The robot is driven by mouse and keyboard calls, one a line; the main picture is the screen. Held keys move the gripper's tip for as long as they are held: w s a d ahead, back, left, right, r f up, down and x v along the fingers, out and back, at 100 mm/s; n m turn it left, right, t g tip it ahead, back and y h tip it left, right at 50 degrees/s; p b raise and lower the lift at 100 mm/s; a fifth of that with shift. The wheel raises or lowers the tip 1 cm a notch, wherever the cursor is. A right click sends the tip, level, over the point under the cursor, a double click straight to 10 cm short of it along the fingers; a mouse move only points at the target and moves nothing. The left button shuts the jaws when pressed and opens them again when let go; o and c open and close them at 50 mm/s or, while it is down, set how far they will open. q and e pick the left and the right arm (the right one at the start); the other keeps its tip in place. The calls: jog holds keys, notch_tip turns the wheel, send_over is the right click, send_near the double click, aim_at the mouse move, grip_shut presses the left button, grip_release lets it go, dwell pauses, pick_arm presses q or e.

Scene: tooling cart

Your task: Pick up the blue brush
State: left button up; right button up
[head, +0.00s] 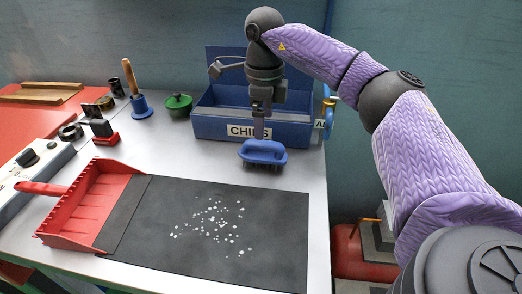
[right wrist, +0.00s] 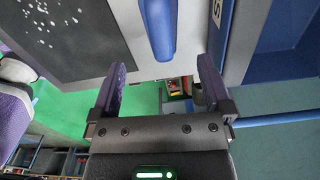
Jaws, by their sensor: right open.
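The blue brush (head: 262,151) lies on the cart top, bristles down, in front of the blue CHIPS box. In the head view my right gripper (head: 259,129) points down just above and behind the brush handle. In the right wrist view the brush (right wrist: 158,30) shows as a blue handle, cut by the top edge. There the gripper's two fingers (right wrist: 161,62) are apart with nothing between them, and the handle lies ahead of the gap. My left gripper is not in view.
The blue CHIPS box (head: 211,130) stands close behind the brush. A dark mat (head: 150,232) with white chips lies in front, with a red dustpan (head: 92,205) at its left. A green-lidded pot (head: 178,104) and a wooden-handled tool (head: 139,104) stand at the back left.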

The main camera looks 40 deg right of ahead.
aim_at(262, 151)
notch_tip(262, 151, down, 9)
jog(key=b, duration=0.4)
jog(key=shift+w+f, duration=0.15)
jog(key=shift+r, duration=0.2)
jog(key=shift+c, duration=1)
jog(key=c, duration=1)
grip_shut()
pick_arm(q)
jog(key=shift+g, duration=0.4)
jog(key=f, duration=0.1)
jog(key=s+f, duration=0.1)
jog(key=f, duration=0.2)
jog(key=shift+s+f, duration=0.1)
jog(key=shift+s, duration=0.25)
